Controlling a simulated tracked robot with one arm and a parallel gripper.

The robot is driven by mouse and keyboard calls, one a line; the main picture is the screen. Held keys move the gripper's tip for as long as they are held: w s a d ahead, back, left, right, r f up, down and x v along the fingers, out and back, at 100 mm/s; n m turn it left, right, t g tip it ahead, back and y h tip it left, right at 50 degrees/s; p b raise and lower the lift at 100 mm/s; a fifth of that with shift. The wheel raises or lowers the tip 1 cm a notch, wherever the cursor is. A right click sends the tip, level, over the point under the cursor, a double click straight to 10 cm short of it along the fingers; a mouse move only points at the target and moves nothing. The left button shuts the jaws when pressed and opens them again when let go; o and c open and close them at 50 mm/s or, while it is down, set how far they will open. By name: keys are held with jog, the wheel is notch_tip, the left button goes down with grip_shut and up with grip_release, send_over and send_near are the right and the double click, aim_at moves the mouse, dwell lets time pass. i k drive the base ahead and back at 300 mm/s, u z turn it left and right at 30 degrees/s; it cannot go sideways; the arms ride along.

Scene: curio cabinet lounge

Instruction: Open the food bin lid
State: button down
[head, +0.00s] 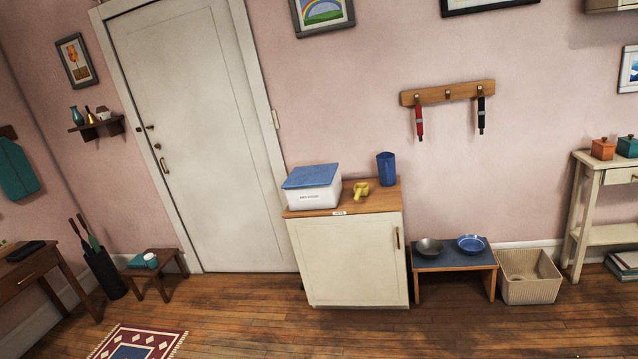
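The food bin (314,197) is a white box with a small dark label on its front. Its blue lid (311,176) lies flat on top and looks closed. The bin stands at the left of the wooden top of a cream cabinet (350,262), against the pink wall, right of the door. My gripper is not in view, so its state does not show.
On the cabinet top, a yellow object (361,190) and a blue cup (387,169) stand right of the bin. A low bench (455,262) with two bowls and a woven basket (528,277) are further right. The wooden floor in front is clear, with a rug (138,342) at left.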

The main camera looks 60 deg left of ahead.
aim_at(324, 173)
jog(key=z, duration=0.1)
jog(key=i, duration=0.4)
jog(key=u, duration=1.85)
jog(key=i, duration=3.05)
jog(key=z, duration=0.7)
